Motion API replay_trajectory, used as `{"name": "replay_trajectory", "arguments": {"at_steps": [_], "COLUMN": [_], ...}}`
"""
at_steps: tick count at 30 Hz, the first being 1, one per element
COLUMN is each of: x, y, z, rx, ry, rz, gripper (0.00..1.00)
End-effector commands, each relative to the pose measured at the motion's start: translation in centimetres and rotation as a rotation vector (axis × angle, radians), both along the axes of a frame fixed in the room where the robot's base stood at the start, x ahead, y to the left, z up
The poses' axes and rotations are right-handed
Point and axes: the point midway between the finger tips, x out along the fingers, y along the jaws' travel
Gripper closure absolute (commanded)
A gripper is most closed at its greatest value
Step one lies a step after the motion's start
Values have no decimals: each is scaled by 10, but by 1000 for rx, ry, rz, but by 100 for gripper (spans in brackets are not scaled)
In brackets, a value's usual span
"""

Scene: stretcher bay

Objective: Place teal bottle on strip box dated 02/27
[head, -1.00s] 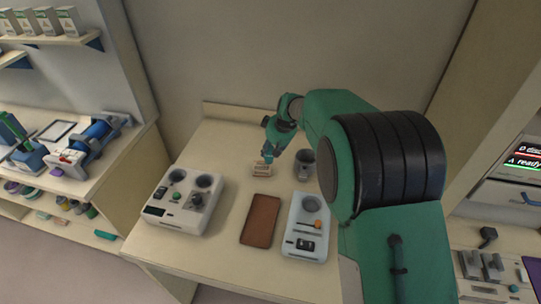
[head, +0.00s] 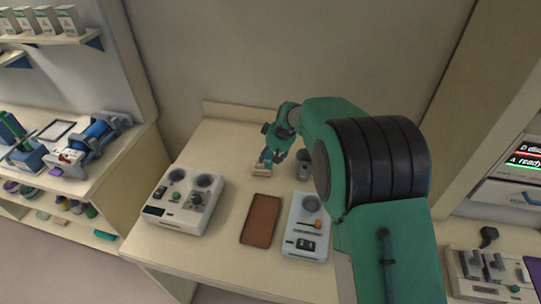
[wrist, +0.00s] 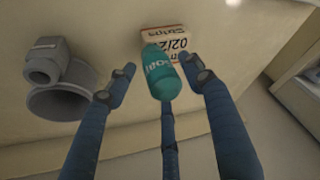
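The teal bottle (wrist: 159,74) with white lettering is between the spread blue fingers of my gripper (wrist: 158,80) in the wrist view. Gaps show between it and the left and right fingers; a third finger is close behind it. The strip box (wrist: 177,42) is pale with an orange band, its label reading "02/2" with the last digit unclear. The bottle overlaps the box's near face, and it appears to be on or against the box; the contact is hidden. In the head view, the box (head: 259,169) is on the table below my gripper (head: 267,156).
A white control unit (head: 180,202), a brown pad (head: 261,220) and a pale blue device (head: 307,229) lie nearer on the table (head: 213,262). The wall is close behind.

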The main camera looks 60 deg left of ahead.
Motion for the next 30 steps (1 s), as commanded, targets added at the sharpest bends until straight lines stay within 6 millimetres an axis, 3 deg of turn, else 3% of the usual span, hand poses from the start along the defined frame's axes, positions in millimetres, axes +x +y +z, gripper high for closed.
{"name": "replay_trajectory", "arguments": {"at_steps": [17,30], "x": [0,2], "y": [-3,-27], "z": [12,70], "rx": [1,2], "ry": [0,0], "rz": [0,0], "gripper": [45,45]}}
